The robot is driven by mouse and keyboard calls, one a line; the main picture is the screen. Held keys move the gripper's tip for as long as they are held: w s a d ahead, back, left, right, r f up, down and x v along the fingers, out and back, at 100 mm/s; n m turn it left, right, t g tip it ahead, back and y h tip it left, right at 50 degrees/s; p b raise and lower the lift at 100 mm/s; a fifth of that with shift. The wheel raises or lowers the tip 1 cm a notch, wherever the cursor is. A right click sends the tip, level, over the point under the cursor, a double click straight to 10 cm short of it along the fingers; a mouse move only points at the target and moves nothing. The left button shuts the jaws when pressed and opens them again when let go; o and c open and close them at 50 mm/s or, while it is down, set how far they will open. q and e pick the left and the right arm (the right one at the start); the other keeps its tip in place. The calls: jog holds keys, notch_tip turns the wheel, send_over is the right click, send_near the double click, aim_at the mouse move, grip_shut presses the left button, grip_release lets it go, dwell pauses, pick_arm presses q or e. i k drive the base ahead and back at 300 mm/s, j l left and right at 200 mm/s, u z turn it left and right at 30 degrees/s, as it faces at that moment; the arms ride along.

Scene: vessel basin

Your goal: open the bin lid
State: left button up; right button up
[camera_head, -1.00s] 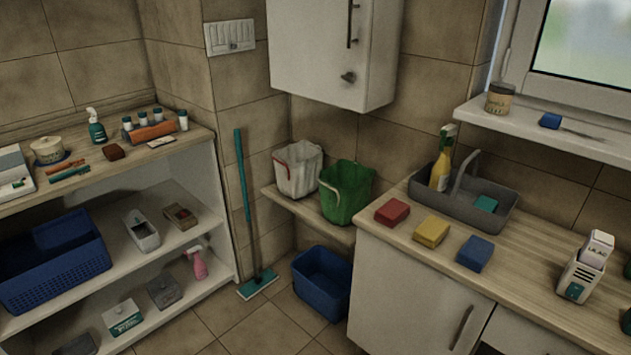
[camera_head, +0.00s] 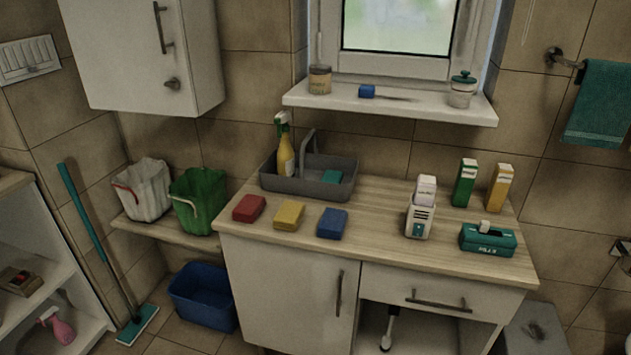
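A grey box-like bin (camera_head: 535,328) stands on the floor at the lower right, beside the counter cabinet. Its flat grey top looks closed, and a small dark shape, perhaps a handle, shows on it. The picture's bottom edge cuts off the bin's lower part. Neither of my grippers is in view.
A wooden counter (camera_head: 380,240) stands left of the bin, holding sponges, a grey caddy (camera_head: 310,185) and a teal box (camera_head: 488,240). A blue basin (camera_head: 203,295) and a mop (camera_head: 100,250) are at the left. A teal towel (camera_head: 598,103) hangs at the upper right.

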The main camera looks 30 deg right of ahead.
aim_at(535, 329)
jog(key=z, duration=2.5)
